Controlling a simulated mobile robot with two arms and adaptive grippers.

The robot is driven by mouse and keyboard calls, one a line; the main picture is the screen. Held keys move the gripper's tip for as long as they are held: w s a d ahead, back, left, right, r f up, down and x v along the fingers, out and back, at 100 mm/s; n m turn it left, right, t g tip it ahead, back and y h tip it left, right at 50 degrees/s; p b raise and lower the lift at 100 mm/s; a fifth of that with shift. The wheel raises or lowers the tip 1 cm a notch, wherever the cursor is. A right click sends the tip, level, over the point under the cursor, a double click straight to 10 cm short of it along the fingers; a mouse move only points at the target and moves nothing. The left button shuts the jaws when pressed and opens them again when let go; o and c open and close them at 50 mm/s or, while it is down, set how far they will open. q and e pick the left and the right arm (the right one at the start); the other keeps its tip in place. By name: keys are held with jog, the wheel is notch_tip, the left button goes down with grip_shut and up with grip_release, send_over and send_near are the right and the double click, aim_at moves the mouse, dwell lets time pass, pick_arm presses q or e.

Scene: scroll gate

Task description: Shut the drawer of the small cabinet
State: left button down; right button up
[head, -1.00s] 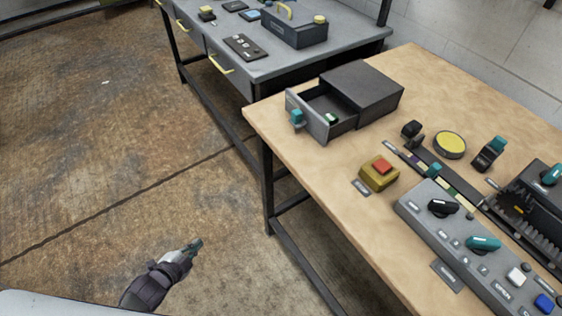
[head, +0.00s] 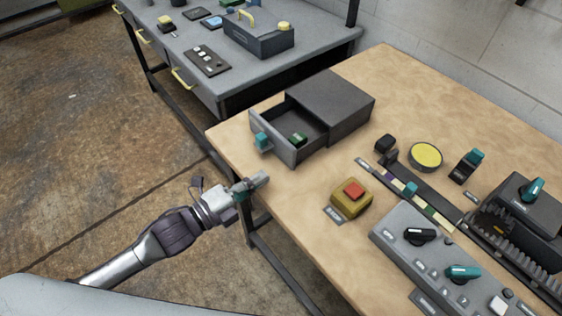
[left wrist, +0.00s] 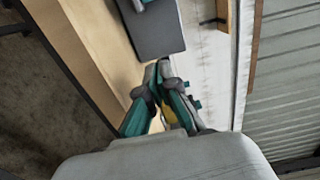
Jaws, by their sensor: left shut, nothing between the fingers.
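The small dark grey cabinet (head: 331,100) stands on the wooden table near its left corner. Its drawer (head: 291,130) is pulled out toward the table's left edge, with a teal handle (head: 262,141) on its front. A small green item (head: 298,140) lies inside the drawer. My left gripper (head: 257,183) is shut and empty, by the table's left edge, below and apart from the drawer front. In the left wrist view the shut fingers (left wrist: 160,72) show in front of a dark grey surface (left wrist: 157,30), probably the cabinet or drawer. My right gripper is not in view.
A yellow box with a red button (head: 351,197) sits on the table right of my left gripper. A grey control panel (head: 440,255) and a slider strip (head: 410,188) are farther right. A grey workbench (head: 190,60) stands behind. Table space before the drawer is clear.

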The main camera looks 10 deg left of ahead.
aim_at(304, 157)
pick_arm(q)
jog(key=p+x, duration=0.1)
jog(key=x, duration=0.5)
jog(key=shift+w+d, duration=0.25)
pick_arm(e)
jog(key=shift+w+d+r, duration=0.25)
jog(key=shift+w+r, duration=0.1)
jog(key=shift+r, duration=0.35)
pick_arm(q)
jog(key=b+x, duration=0.1)
jog(key=x, duration=0.6)
jog(key=shift+w+d+f+b, duration=0.1)
jog(key=shift+w+d+b, duration=0.15)
jog(key=shift+b, duration=0.15)
jog(key=shift+s, duration=0.1)
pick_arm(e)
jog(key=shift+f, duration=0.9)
pick_arm(q)
jog(key=shift+a, duration=0.1)
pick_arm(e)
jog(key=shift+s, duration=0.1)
